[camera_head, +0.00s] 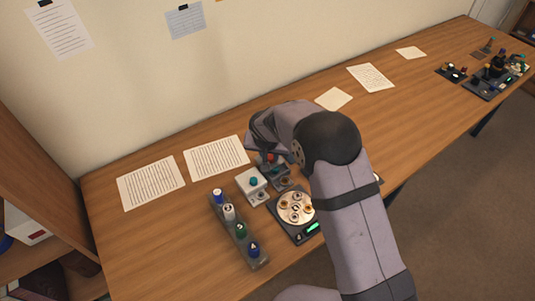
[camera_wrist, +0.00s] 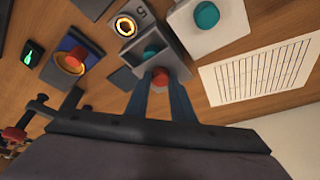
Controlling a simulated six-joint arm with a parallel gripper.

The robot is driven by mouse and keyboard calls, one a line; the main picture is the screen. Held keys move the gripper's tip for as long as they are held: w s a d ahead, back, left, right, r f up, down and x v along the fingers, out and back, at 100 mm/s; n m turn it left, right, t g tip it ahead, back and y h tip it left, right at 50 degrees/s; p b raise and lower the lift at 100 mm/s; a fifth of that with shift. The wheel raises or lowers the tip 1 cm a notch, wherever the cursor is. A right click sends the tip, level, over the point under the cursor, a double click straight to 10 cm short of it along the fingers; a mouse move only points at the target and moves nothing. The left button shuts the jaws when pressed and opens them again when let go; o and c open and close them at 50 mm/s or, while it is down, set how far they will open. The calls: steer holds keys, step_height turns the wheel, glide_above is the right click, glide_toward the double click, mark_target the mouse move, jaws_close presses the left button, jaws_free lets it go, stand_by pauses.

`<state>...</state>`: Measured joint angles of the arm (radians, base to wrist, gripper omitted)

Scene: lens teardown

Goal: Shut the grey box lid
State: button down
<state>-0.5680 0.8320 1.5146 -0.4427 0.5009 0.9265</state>
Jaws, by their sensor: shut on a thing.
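The grey box (camera_wrist: 170,48) stands on the table near the middle top of the wrist view, with a dark opening and a teal thing (camera_wrist: 151,51) inside. A red knob (camera_wrist: 160,79) sits on the side of the box nearest my gripper (camera_wrist: 160,82); it seems to belong to the lid. My gripper is shut on the red knob, one finger on each side. The lid's exact angle is hard to tell. In the head view the grey box (camera_head: 279,173) and red knob (camera_head: 271,158) show beside my arm, which hides part of them.
A white box with a teal knob (camera_head: 253,182) stands just left of the grey box. A rack of several labelled bottles (camera_head: 240,229) and a round dial plate (camera_head: 296,207) are nearby. Paper sheets (camera_head: 217,157) lie behind. The table's middle right is mostly clear.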

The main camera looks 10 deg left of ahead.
mark_target(277, 166)
steer(key=shift+s+d+b, duration=1)
steer(key=shift+s+d, duration=0.25)
steer(key=shift+d, duration=0.05)
steer(key=c, duration=1.5)
jaws_free()
steer(key=shift+s, duration=0.1)
steer(key=shift+r, duration=0.1)
steer(key=shift+b+v, duration=0.8)
steer(key=shift+v, duration=2.85)
